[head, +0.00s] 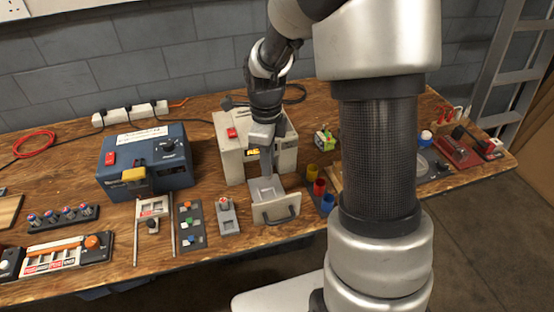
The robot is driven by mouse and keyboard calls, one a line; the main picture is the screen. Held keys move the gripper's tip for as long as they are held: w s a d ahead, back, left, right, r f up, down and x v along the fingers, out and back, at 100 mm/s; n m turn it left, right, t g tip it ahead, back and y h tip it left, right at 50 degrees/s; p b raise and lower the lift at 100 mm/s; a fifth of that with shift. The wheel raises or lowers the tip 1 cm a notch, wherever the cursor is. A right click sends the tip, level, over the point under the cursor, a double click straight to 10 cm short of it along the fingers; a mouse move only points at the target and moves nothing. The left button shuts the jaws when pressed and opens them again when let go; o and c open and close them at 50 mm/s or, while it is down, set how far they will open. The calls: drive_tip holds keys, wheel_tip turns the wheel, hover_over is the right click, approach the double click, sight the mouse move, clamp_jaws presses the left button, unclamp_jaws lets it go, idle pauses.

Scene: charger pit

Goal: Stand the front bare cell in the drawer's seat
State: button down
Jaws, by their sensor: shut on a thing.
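The drawer (278,209) stands pulled out from the front of a beige charger box (233,157), with a dark handle on its pale front. My gripper (266,172) points down over the back part of the open drawer, close to the box's front. Its jaws are shut on a small grey thing, which I take to be the bare cell. The cell's outline merges with the fingers, so I cannot tell its tilt or whether it touches the drawer floor. The drawer's seat is mostly hidden under the gripper. I cannot pick out another bare cell for certain.
A blue box (172,180) stands at the left. A small grey stand (227,215) and a dark tray (189,238) sit left of the drawer. Coloured cups, one red (320,187), stand close on its right. My arm column hides part of the bench.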

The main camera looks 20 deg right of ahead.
drive_tip(key=shift+f+b, duration=2.35)
drive_tip(key=shift+f, duration=0.9)
drive_tip(key=shift+f+b, duration=0.55)
drive_tip(key=shift+f, duration=0.25)
drive_tip(key=c, duration=1.6)
unclamp_jaws()
drive_tip(key=shift+o, duration=0.2)
drive_tip(key=shift+r, duration=0.1)
drive_tip(key=shift+r+p, duration=2.65)
drive_tip(key=shift+r, duration=0.75)
